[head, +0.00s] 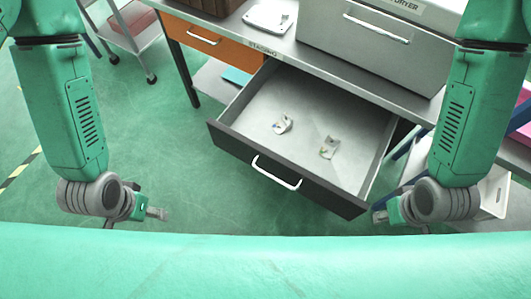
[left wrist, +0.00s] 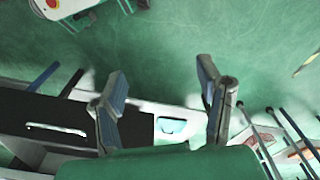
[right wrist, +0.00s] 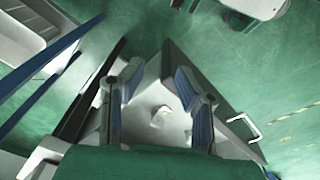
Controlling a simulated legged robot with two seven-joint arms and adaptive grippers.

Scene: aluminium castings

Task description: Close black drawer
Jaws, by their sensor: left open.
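The black drawer (head: 230,139) is pulled out from under the bench, with a white bar handle (head: 276,172) on its front. Two small metal castings (head: 282,124) (head: 329,147) lie inside. My right gripper (head: 381,215) is by the drawer's right front corner, apart from the handle; its spread, empty fingers show in the right wrist view (right wrist: 156,88), with the drawer handle (right wrist: 243,126) to their right. My left gripper (head: 155,213) is left of the drawer front and apart from it. Its fingers are spread and empty in the left wrist view (left wrist: 163,95).
An orange drawer (head: 205,37) is shut in the bench on the left. A grey box-like unit (head: 370,50) and a white tray (head: 269,16) stand on the bench top. A wheeled cart (head: 128,40) is at the far left. The floor left of the drawer is clear.

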